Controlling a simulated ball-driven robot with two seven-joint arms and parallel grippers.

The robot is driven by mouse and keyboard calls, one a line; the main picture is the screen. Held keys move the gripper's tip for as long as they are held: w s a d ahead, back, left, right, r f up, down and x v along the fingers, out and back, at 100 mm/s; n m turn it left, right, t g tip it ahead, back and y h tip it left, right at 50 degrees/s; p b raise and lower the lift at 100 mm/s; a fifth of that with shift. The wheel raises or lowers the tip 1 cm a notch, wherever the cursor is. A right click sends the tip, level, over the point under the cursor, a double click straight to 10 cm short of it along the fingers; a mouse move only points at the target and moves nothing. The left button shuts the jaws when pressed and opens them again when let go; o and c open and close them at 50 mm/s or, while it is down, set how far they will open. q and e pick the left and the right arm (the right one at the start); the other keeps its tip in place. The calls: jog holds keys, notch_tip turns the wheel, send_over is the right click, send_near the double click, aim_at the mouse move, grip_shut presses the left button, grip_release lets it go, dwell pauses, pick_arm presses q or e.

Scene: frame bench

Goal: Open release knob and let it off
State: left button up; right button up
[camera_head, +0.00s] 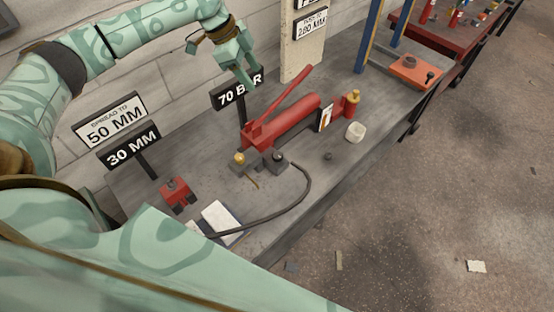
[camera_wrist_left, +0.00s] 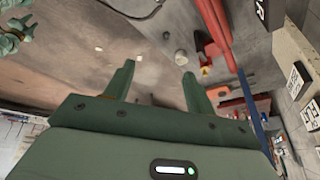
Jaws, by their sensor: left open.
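A red hand pump (camera_head: 290,120) with a long red lever (camera_head: 285,102) lies on the grey bench. A brass knob (camera_head: 239,158) and a dark knob (camera_head: 279,156) sit on a grey block at its near-left end. A brass fitting (camera_head: 354,97) tops the red far end. I cannot tell which one is the release knob. My left gripper (camera_head: 248,84) hangs above and behind the pump, apart from it. In the left wrist view its fingers (camera_wrist_left: 157,78) are spread with nothing between them; the red pump (camera_wrist_left: 215,32) shows beyond, to the right. My right gripper is out of view.
A black hose (camera_head: 303,190) curves over the bench front. A red block (camera_head: 176,193), a white cup (camera_head: 355,131) and signs reading 30 MM (camera_head: 133,146) and 70 BAR (camera_head: 238,90) stand around the pump. A blue-posted frame (camera_head: 370,37) rises at the right.

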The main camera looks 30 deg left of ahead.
pick_arm(q)
jog(key=b, duration=1.2)
send_near(278, 155)
jog(key=shift+g, duration=0.4)
jog(key=b+x, duration=0.2)
jog(key=x, duration=0.1)
jog(key=b+x, duration=0.1)
jog(key=x, duration=0.1)
jog(key=b+x, duration=0.2)
jog(key=x, duration=0.1)
jog(key=shift+w+f+b, duration=0.25)
jog(key=shift+w+b, duration=0.05)
jog(key=shift+w, duration=0.15)
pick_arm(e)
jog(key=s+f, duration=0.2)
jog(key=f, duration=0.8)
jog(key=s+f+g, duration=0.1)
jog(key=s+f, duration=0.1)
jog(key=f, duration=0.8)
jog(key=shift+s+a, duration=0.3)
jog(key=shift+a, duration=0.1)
pick_arm(q)
jog(key=c, duration=1)
